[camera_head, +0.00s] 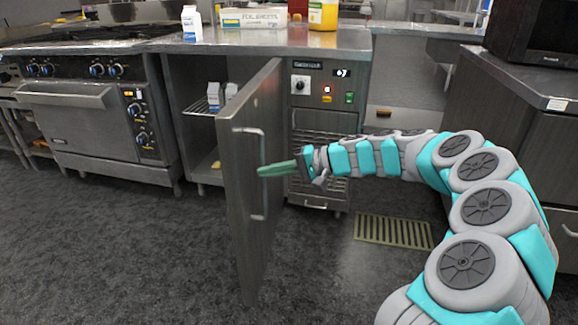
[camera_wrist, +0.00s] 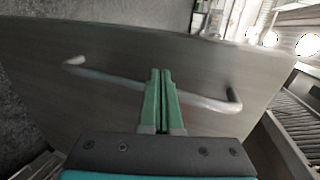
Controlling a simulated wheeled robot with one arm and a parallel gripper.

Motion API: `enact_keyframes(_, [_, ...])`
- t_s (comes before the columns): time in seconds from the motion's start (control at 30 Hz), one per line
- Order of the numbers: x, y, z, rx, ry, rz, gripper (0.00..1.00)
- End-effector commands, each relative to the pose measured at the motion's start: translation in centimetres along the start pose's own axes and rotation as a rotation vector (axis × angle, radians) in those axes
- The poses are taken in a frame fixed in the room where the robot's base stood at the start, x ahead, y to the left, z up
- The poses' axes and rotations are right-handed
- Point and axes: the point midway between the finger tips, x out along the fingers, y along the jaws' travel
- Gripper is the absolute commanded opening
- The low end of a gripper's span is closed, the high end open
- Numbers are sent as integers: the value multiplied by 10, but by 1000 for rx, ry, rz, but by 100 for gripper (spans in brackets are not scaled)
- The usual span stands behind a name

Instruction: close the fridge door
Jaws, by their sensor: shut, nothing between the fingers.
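The fridge door (camera_head: 253,178) is a grey metal panel standing wide open, swung out toward me from the undercounter fridge (camera_head: 203,120). Its bar handle (camera_head: 260,207) runs upright on the door's outer face. My gripper (camera_head: 262,171) is shut and empty, with its green fingers level with the handle. In the wrist view, the shut fingers (camera_wrist: 159,75) overlap the handle bar (camera_wrist: 115,79) and point at the door face (camera_wrist: 215,70). I cannot tell whether the fingertips touch the handle or the door.
Cartons (camera_head: 222,95) stand on a wire shelf inside the fridge. A stove with oven (camera_head: 85,125) stands to the left. The counter (camera_head: 240,42) above holds several items. A floor grate (camera_head: 393,231) lies right of the door. Dark floor in front is clear.

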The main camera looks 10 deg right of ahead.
Motion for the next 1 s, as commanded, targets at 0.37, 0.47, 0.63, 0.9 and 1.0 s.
enact_keyframes(0.37, [32,-11,-1,0,2,0,0])
enact_keyframes(0.47, [32,-11,-1,0,2,0,0])
enact_keyframes(0.63, [32,-11,-1,0,3,0,0])
enact_keyframes(0.9, [40,-14,0,3,16,0,0])
enact_keyframes(1.0, [52,-17,1,7,35,0,0])
